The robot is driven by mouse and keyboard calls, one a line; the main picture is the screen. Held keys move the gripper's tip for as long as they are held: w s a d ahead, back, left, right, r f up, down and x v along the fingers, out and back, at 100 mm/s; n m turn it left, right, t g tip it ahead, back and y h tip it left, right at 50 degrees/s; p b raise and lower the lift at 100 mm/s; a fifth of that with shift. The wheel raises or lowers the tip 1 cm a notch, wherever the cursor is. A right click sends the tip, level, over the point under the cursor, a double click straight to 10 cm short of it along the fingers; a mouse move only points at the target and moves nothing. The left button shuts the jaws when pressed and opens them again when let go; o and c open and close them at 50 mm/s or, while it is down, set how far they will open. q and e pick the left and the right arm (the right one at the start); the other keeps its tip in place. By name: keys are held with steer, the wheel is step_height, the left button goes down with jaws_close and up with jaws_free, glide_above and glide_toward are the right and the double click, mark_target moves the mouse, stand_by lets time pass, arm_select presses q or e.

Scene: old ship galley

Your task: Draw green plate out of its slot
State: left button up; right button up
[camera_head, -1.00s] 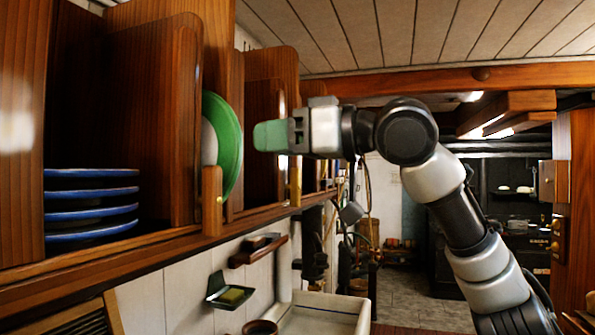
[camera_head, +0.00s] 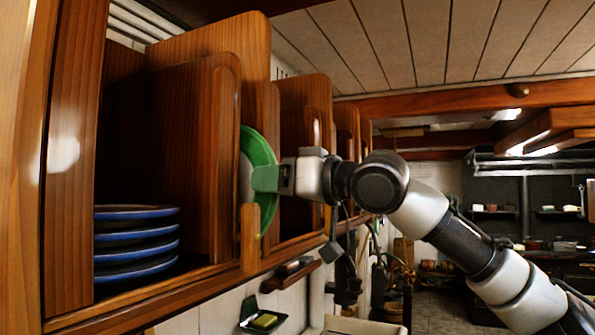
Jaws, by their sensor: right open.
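The green plate (camera_head: 262,150) stands on edge in a slot of the wooden rack, its green rim sticking out past the dividers. A wooden post (camera_head: 250,238) stands in front of its lower part. My left gripper is not in view.
Several blue-rimmed plates (camera_head: 137,243) lie stacked in the left compartment. A tall wooden divider (camera_head: 195,160) stands left of the green plate, and more dividers (camera_head: 305,110) stand behind it. A dish with a sponge (camera_head: 263,320) is on the wall below. Free room lies right of the rack.

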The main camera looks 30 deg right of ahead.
steer(key=shift+w+a, duration=0.2)
steer(key=shift+w, duration=0.15)
steer(key=shift+c, duration=0.3)
jaws_close()
steer(key=shift+r, duration=0.2)
steer(key=shift+r+p, duration=0.65)
steer(key=shift+p, duration=0.15)
steer(key=shift+r, duration=0.25)
steer(key=shift+r+p, duration=0.2)
steer(key=shift+p, duration=0.2)
